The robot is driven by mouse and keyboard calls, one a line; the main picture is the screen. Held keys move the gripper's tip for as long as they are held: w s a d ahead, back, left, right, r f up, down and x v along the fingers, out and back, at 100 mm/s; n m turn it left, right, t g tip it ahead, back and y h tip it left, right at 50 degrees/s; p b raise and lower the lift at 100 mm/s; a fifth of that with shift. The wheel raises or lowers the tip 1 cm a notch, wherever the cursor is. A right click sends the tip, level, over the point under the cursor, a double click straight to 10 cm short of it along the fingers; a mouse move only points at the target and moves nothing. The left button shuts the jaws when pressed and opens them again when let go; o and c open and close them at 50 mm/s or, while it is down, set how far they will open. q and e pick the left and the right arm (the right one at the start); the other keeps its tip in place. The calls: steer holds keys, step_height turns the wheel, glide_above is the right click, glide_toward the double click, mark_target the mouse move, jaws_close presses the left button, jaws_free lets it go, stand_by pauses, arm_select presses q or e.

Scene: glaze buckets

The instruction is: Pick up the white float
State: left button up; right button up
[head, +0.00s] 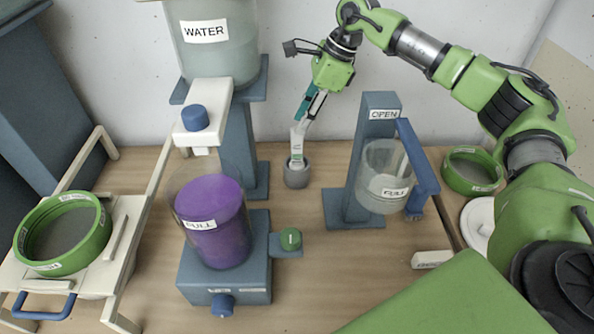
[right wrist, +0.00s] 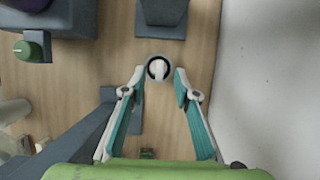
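The white float (right wrist: 158,69) stands in a small round grey holder (head: 296,177) on the table; the right wrist view shows it from above, inside the holder's dark ring. My right gripper (right wrist: 159,75) is open, with its two pale fingertips on either side of the holder and a visible gap to each. In the head view the right gripper (head: 299,127) points down just above the holder, and its fingers partly hide the float there. How high the tips are above the float is hard to tell. My left gripper is not in view.
A clear container of purple glaze (head: 212,222) on a blue stand is left of the holder. A blue stand with a clear bucket (head: 383,177) is to the right. A water tank (head: 217,45) is behind left. A green-rimmed sieve (head: 63,236) sits on a rack at far left.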

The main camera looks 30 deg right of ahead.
steer(key=p, duration=0.1)
glide_above(297, 155)
steer(key=f, duration=0.4)
steer(key=shift+w+d+f, duration=0.15)
steer(key=shift+w, duration=0.15)
jaws_close()
